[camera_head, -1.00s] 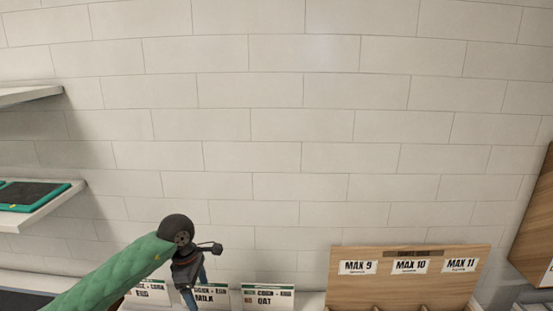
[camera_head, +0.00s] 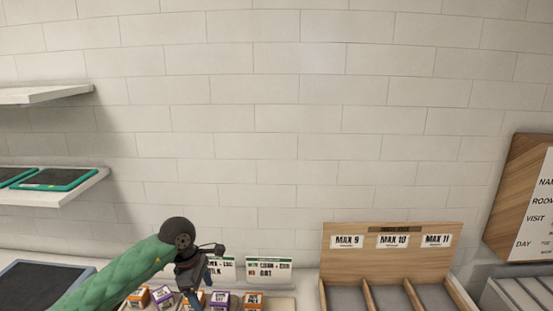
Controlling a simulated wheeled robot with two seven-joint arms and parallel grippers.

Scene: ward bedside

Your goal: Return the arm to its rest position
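My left arm in its green sleeve comes in from the lower left. My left gripper (camera_head: 193,290) points down at the bottom of the head view, over or in front of a row of small orange and purple boxes (camera_head: 222,300). Its fingertips are near the lower frame edge and overlap the boxes, so I cannot tell whether it is open or shut, or whether it touches a box. My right gripper is not in view.
A wooden organizer (camera_head: 392,240) labelled MAX 9, MAX 10 and MAX 11 stands right of centre. Label cards (camera_head: 268,270) stand behind the boxes. Two white shelves (camera_head: 60,192) are on the left wall. A wooden board (camera_head: 515,200) is at the right. A dark tray (camera_head: 40,285) lies lower left.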

